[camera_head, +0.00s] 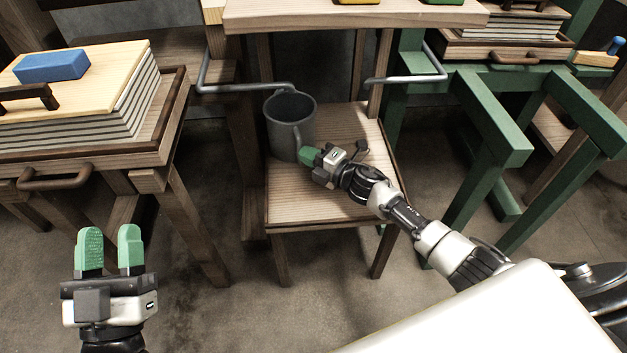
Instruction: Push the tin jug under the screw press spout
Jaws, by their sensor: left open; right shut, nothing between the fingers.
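The tin jug (284,124) is a dark grey, open-topped vessel. It stands upright on the low wooden stool (335,200), near its back left edge, with its handle towards my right arm. My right gripper (309,156) is shut, its green fingertips at the lower right side of the jug beside the handle. I cannot tell whether they touch. My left gripper (110,250) is open and empty, above the floor at the lower left, well apart from the jug. The screw press spout cannot be made out clearly; grey bent metal bars (245,88) show above and behind the jug.
A wooden shelf (350,15) hangs over the back of the stool. A wooden table (165,140) with a stack and a blue block (52,66) stands at left. A green frame (480,130) stands at right. The front of the stool is bare apart from my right arm above it.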

